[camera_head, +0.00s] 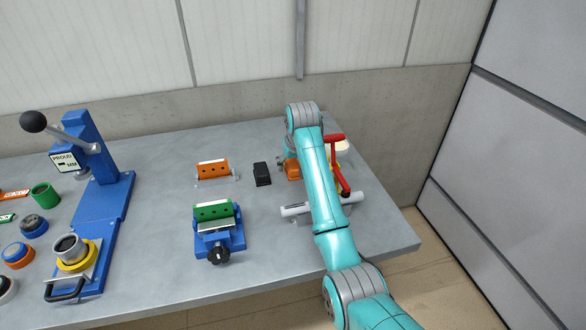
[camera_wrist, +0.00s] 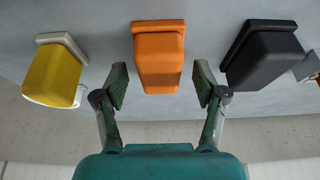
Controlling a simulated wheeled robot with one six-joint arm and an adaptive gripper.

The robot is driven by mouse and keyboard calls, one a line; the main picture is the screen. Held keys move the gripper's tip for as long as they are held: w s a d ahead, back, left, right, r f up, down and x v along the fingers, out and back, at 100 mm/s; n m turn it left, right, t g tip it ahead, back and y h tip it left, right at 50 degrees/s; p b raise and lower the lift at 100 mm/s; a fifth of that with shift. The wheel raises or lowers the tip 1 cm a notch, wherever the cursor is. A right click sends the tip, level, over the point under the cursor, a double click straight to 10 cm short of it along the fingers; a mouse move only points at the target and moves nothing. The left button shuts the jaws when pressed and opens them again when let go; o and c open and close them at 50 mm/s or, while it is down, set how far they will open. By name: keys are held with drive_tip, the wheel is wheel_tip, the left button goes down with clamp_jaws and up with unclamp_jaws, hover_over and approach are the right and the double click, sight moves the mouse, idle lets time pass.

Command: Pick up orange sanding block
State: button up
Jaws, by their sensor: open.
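The orange sanding block (camera_wrist: 158,58) shows in the middle of the wrist view, with a flat flange on its top edge in the picture. My gripper (camera_wrist: 160,88) is open, with one finger on each side of the block and a gap to it on both sides. In the head view the orange block (camera_head: 293,169) lies near the back of the table, partly hidden by my arm. My gripper is mostly hidden behind the arm there.
A yellow block (camera_wrist: 52,75) and a black block (camera_wrist: 265,55) flank the orange one. On the grey table (camera_head: 160,200) stand an orange fixture (camera_head: 212,170), a blue vise (camera_head: 218,238), a blue lever press (camera_head: 95,180) and a red-handled clamp (camera_head: 338,165).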

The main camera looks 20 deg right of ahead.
sight(293, 163)
drive_tip(key=shift+w+f, duration=0.1)
drive_tip(key=shift+f, duration=0.1)
drive_tip(key=c, duration=1.3)
drive_tip(key=shift+r, duration=0.15)
wheel_tip(293, 163, up, 10)
drive_tip(key=shift+f, duration=0.1)
